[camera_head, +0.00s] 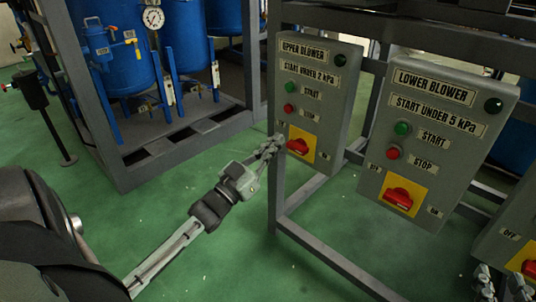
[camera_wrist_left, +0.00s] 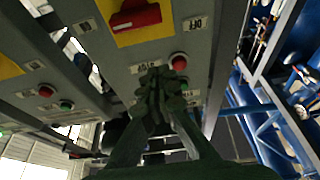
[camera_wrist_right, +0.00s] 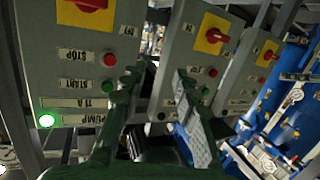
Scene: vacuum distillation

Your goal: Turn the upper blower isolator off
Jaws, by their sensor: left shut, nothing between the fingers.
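The upper blower panel (camera_head: 318,95) is a grey box with a green start button, a red stop button and a dark lamp. Its isolator (camera_head: 298,146) is a red handle on a yellow plate, lying roughly crosswise. My left gripper (camera_head: 278,143) is shut and empty, its tips at the left end of the handle; contact cannot be told. In the left wrist view, a red handle (camera_wrist_left: 135,14) shows at the top, beyond the shut fingers (camera_wrist_left: 158,88). My right gripper (camera_head: 502,287) is open and empty at the bottom right; its spread fingers show in the right wrist view (camera_wrist_right: 157,88).
The lower blower panel (camera_head: 434,130), with its own red isolator (camera_head: 398,198), stands to the right. Another isolator (camera_head: 529,267) is at the right edge. Grey frame bars (camera_head: 325,255) run below the panels. Blue tanks (camera_head: 112,60) stand behind left. Green floor is open in front.

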